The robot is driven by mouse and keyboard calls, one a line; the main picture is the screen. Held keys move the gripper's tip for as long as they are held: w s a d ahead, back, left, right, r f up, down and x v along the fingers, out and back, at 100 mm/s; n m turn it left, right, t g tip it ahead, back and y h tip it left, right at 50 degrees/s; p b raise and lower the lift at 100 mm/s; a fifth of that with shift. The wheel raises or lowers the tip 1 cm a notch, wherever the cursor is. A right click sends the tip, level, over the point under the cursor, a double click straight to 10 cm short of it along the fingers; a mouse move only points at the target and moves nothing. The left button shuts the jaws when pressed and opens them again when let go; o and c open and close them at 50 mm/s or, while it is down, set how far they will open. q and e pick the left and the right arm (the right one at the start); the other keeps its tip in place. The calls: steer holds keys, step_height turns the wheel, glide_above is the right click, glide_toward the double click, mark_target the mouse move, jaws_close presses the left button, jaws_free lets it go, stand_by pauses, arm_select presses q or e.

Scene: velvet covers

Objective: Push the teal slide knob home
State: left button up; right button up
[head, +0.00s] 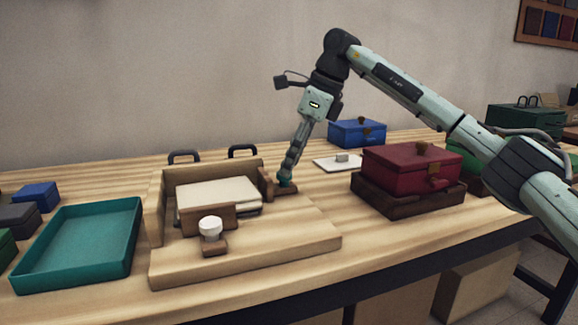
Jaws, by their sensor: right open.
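The teal slide knob (285,183) sits on a brown wooden slide (297,198) at the right side of a light wooden fixture (300,235). My right gripper (287,174) points down right at the knob, its fingertips at or just above it. The gripper is open, but its fingers overlap the knob in this view, so I cannot tell whether they touch it. A second slide with a white knob (210,227) stands at the front of the stacked cream boards (218,195) in the fixture. My left gripper is not in view.
A teal tray (128,262) lies to the left. A dark red box (405,170) on a dark wooden base stands to the right, with a white plate (335,163) and a blue box (350,133) behind. Two black handles (243,151) rise behind the fixture. The front table strip is clear.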

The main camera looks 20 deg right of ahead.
steer(key=shift+x, duration=0.85)
jaws_close()
steer(key=shift+r, duration=0.1)
